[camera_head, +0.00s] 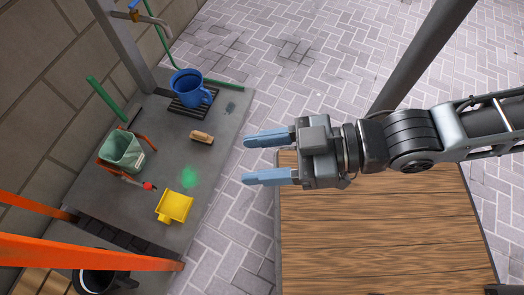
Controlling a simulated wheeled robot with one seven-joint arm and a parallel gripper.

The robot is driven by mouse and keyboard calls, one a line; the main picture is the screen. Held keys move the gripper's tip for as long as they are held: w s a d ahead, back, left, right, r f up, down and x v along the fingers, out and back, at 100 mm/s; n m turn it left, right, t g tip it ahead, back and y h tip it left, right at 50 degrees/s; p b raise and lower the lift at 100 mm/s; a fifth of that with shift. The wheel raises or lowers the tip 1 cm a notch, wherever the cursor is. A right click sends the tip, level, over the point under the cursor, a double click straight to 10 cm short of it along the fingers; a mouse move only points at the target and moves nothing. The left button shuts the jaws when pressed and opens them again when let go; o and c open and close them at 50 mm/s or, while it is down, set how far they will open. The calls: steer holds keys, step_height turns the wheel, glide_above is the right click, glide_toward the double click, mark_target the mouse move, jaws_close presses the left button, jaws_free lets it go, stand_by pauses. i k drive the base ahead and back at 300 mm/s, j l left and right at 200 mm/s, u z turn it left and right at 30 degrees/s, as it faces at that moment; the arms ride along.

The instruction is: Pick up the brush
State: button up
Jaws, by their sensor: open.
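A small brush (202,137) with a tan wooden body lies on the grey slab, a little below the blue mug. My gripper (256,158) is open and empty. Its two blue fingers point left, to the right of the slab's edge in the picture. The brush lies to the left of the upper finger, apart from it. How high my gripper is above the ground is hard to tell from this one view.
The grey slab (205,185) also holds a blue mug (187,88) on a dark grate, a green container (121,150), and a yellow dustpan (174,207). Orange bars (90,252) cross the lower left. A wooden-topped surface (380,230) lies below my arm. A dark post (425,55) stands behind it.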

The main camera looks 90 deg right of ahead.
mark_target(202, 138)
steer(key=k+j, duration=0.15)
steer(key=k, duration=0.3)
steer(key=k+j, duration=0.15)
steer(key=k, duration=0.3)
